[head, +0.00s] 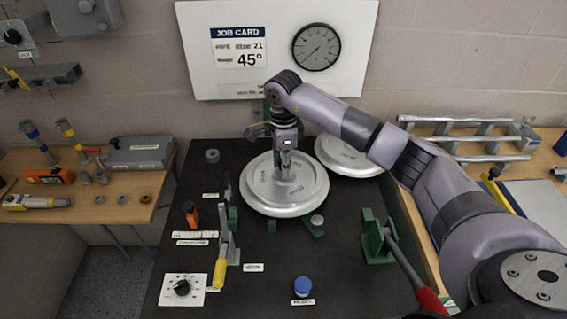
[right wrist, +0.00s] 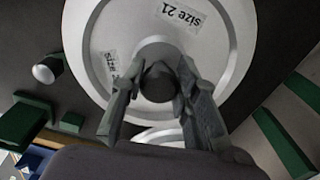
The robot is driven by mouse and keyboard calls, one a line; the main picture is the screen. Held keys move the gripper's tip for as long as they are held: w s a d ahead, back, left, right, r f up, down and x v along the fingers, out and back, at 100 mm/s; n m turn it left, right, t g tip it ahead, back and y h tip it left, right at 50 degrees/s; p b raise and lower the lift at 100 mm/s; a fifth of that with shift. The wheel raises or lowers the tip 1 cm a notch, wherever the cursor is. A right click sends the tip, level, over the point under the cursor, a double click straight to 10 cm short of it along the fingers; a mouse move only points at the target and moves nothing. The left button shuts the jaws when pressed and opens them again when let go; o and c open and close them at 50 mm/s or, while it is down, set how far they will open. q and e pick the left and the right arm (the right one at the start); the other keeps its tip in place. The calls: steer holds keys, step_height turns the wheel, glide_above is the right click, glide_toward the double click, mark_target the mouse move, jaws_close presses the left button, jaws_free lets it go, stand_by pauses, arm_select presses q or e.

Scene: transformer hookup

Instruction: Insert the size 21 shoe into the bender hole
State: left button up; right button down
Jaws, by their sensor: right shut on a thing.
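The size 21 shoe (head: 258,192) is a round silver disc with a raised hub. It lies flat over the middle of the black bench top in the head view. Its "size 21" labels read clearly in the right wrist view (right wrist: 205,75). My right gripper (head: 284,172) points down from above and is shut on the hub. In the right wrist view my right gripper's two fingers (right wrist: 158,85) sit on either side of the dark hub. The bender hole is hidden, and I cannot tell whether the shoe is raised or seated. My left gripper is not in view.
A second silver disc (head: 350,160) lies behind to the right. Green bender parts (head: 374,240) and a red-handled lever (head: 405,268) stand right. A yellow-handled lever (head: 221,265) stands front left, with a blue cap (head: 303,286) at the front.

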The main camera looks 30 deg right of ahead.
steer(key=shift+f+b, duration=0.4)
steer(key=shift+f, duration=0.1)
steer(key=c, duration=1.3)
jaws_free()
steer(key=shift+o, duration=0.7)
steer(key=shift+f, duration=0.1)
steer(key=shift+r+p, duration=1.5)
steer(key=shift+r, duration=1.1)
